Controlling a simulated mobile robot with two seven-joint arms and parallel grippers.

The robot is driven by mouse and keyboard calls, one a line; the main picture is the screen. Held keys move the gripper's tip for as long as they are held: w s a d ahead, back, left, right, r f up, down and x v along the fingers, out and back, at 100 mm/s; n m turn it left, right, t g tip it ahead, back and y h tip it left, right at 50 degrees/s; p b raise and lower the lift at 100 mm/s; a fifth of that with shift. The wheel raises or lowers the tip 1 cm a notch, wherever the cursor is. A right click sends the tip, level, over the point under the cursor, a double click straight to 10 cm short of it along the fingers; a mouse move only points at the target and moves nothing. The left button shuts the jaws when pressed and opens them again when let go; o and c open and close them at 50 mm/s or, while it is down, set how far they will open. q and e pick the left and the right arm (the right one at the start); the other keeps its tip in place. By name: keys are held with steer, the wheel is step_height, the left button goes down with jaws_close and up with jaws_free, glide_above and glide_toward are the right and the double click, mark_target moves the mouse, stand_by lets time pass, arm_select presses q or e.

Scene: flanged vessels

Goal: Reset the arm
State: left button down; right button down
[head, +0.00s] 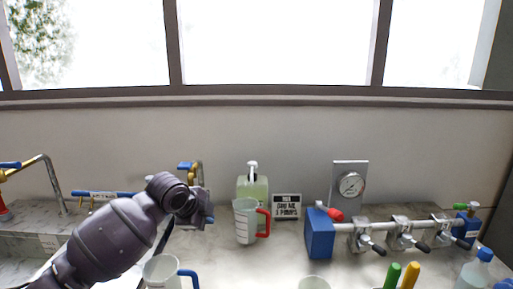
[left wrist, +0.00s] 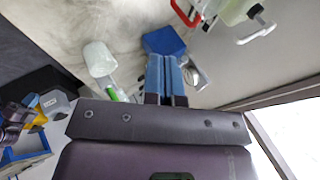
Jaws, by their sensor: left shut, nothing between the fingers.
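My left arm (head: 110,238) comes in from the lower left of the head view. My left gripper (head: 207,222) is over the counter, left of the red-handled jug (head: 244,222). In the left wrist view the two blue-grey fingers (left wrist: 166,92) lie side by side, shut with nothing between them. They point toward a blue block (left wrist: 164,40) in that view; I cannot tell how far off it is. My right gripper is in neither view.
A blue-handled jug (head: 162,270) stands below my left gripper. A soap bottle (head: 252,187), small sign (head: 287,206) and gauge (head: 351,186) stand behind. A pipe with clamps (head: 405,233) and its blue end block (head: 319,234) are at right. Bare counter (head: 275,257) lies in the middle.

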arm_select(q)
steer(key=s+a+f+n, duration=0.2)
steer(key=s+f+n, duration=0.2)
steer(key=s+f, duration=0.5)
steer(key=s+a+f+n, duration=0.2)
steer(key=s+f+n, duration=0.3)
steer(key=s, duration=0.6)
steer(key=s+a+f+n+g+y, duration=0.1)
steer(key=s+a+n+y, duration=0.15)
steer(key=s, duration=0.45)
steer(key=s+a+f+n+g+y, duration=0.1)
steer(key=s+a+n, duration=0.3)
steer(key=s, duration=0.3)
steer(key=s+a+f+n+y, duration=0.15)
steer(key=s+a+n, duration=0.25)
steer(key=s, duration=0.4)
steer(key=w+f+t+b, duration=0.3)
steer(key=f+b, duration=0.2)
steer(key=f, duration=0.5)
steer(key=w+f+t+b, duration=0.3)
steer(key=f+b, duration=0.2)
steer(key=f, duration=0.6)
steer(key=shift+w+f+m+t+h, duration=0.2)
steer(key=shift+m+t+h, duration=0.15)
steer(key=shift+t+h, duration=0.05)
